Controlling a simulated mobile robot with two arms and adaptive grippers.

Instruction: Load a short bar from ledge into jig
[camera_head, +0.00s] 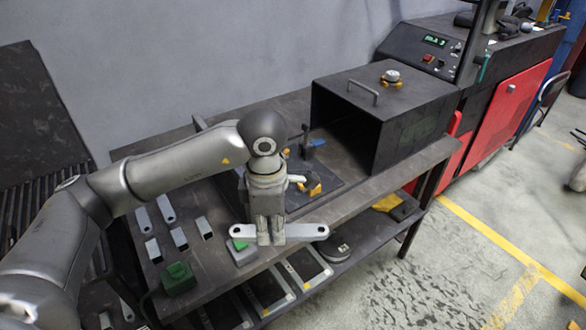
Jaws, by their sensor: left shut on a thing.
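My left gripper (270,240) points down over the front edge of the dark workbench and is shut on a grey bar (308,231). The bar lies crosswise in the fingers, roughly level, with a hole near each end; its middle is hidden by the fingers. The jig (325,190), a dark plate with yellow-and-black clamps, is on the bench behind the gripper, partly hidden by my arm. Several short grey pieces (166,208) rest on the left part of the bench. I cannot tell which surface is the ledge. My right gripper is out of view.
A black open-fronted housing (420,108) with a handle stands right of the jig. A lower shelf holds framed trays (306,268) and a round dark object (337,247). A red-fronted machine (505,110) stands at right.

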